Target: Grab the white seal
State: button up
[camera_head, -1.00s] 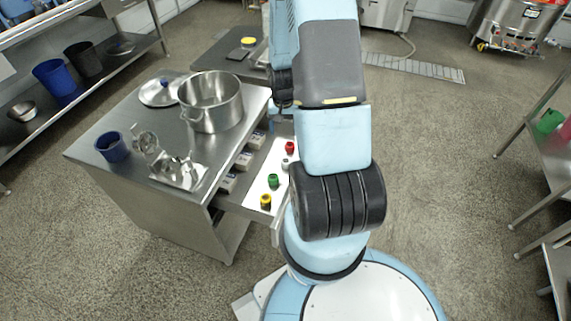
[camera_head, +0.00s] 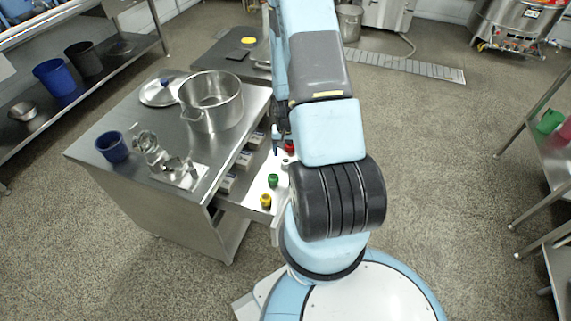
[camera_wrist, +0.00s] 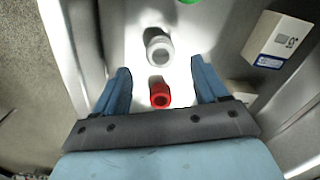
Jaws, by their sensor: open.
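The white seal (camera_wrist: 158,46) is a small pale ring-topped piece in the open drawer, near the top middle of the wrist view. In the head view it (camera_head: 285,162) shows beside my arm, partly hidden. My gripper (camera_wrist: 160,78) is open, its two blue fingers wide apart. In the wrist view the red seal (camera_wrist: 160,95) shows between the fingers and the white seal lies just beyond the fingertips. Nothing is held. In the head view the gripper is at the drawer's far part, near the red seal (camera_head: 290,147).
The drawer walls stand close on both sides. A steel pot (camera_head: 212,103) stands on the table above.

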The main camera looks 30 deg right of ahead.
aim_at(286, 160)
jog(key=shift+w+d+f, duration=0.1)
jog(key=shift+f, duration=1.35)
jog(key=shift+w+d+f, duration=0.1)
jog(key=shift+f, duration=1.3)
jog(key=shift+c, duration=0.2)
jog(key=c, duration=1.1)
jog(key=shift+r, duration=0.15)
